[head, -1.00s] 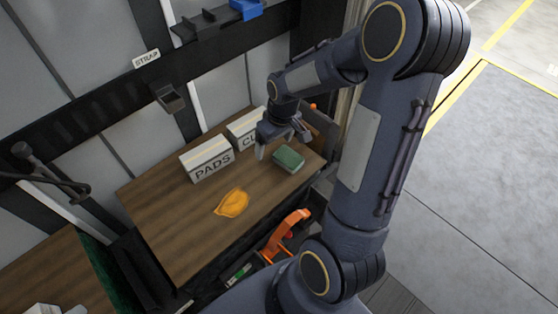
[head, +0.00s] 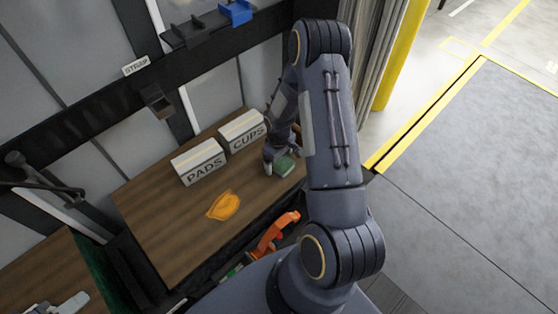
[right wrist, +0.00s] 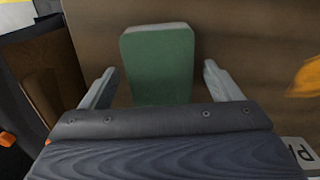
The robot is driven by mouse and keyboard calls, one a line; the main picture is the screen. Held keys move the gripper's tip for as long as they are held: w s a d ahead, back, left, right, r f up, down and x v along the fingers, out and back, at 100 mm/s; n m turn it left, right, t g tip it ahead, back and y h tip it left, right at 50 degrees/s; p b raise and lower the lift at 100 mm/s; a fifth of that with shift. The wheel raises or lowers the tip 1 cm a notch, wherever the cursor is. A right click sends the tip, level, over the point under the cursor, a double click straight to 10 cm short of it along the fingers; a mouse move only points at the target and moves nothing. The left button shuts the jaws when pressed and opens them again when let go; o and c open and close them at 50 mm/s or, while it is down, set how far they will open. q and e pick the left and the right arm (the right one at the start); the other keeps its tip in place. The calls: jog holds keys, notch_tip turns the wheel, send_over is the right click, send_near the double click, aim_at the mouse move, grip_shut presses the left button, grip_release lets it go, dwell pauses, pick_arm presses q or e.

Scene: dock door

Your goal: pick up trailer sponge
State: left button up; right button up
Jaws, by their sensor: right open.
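The green sponge (head: 284,166) lies on the wooden table top (head: 160,235) near its right end, partly covered by my right gripper in the head view. In the right wrist view the sponge (right wrist: 158,62) is a green block between the two fingers of my right gripper (right wrist: 160,85). The fingers are open, with a gap on each side of the sponge. In the head view my right gripper (head: 276,163) is at the sponge's left side, pointing down. My left gripper is not clearly in view.
White boxes marked PADS (head: 199,163) and CUPS (head: 242,131) stand behind. An orange-yellow cloth-like item (head: 223,205) lies on the table left of the sponge. An orange-handled tool (head: 277,232) is at the front edge. The table's middle is otherwise clear.

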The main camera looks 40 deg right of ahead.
jog(key=shift+f, duration=0.1)
jog(key=c, duration=1.1)
jog(key=shift+o, duration=0.2)
